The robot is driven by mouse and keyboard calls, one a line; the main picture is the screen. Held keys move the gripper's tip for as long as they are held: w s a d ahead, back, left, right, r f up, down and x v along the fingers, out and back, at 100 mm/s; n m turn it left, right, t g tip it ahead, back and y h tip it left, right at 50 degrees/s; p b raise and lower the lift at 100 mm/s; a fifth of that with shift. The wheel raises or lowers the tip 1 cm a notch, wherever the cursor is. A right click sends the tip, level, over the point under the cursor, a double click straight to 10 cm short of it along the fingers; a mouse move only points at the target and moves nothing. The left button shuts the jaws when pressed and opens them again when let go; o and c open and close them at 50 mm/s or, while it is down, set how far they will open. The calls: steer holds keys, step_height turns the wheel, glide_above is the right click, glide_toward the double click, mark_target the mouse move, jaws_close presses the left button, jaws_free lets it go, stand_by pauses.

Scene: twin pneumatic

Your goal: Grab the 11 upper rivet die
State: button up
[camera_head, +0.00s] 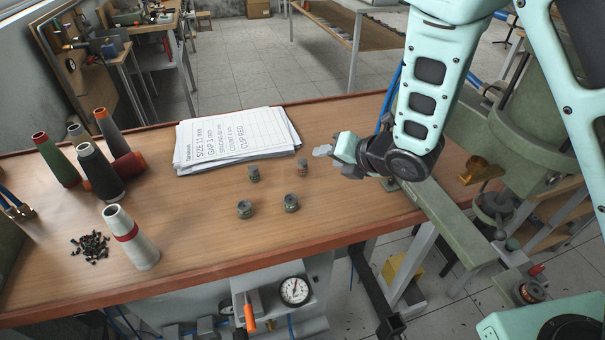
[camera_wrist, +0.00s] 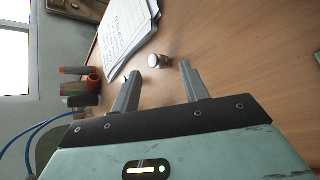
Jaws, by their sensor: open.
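Several small grey metal dies stand on the wooden table in the head view: one at the back left (camera_head: 253,174), a brownish one at the back right (camera_head: 302,167), one at the front left (camera_head: 244,209) and one at the front right (camera_head: 291,203). I cannot read which is the 11 upper rivet die. My gripper (camera_head: 322,151) is over the table, just right of the paper stack and close to the back right die. In the wrist view my gripper (camera_wrist: 160,68) is open and empty, with one die (camera_wrist: 158,61) just beyond and between its fingertips.
Thread cones (camera_head: 98,172) and a white cone (camera_head: 131,238) stand left, near loose black rivets (camera_head: 90,246). A green press (camera_head: 447,222) is at the right.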

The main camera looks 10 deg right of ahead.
mark_target(305, 162)
steer(key=f+n, duration=0.1)
steer(key=n, duration=0.1)
steer(key=w+f+n+y, duration=0.1)
steer(key=n, duration=0.2)
steer(key=n+y, duration=0.1)
steer(key=n, duration=0.1)
steer(key=shift+a+f+n+b, duration=0.15)
steer(key=shift+f+n+b, duration=0.05)
steer(key=shift+n+b, duration=0.15)
steer(key=n, duration=0.1)
steer(key=n+y, duration=0.1)
steer(key=n, duration=0.1)
steer(key=n+y, duration=0.1)
steer(key=n, duration=0.1)
steer(key=shift+s+a+f, duration=0.1)
steer(key=shift+a, duration=0.15)
steer(key=shift+a+n, duration=0.25)
steer(key=p+x, duration=0.2)
steer(key=x, duration=0.5)
steer(key=shift+d, duration=0.1)
steer(key=shift+c, duration=0.4)
jaws_close()
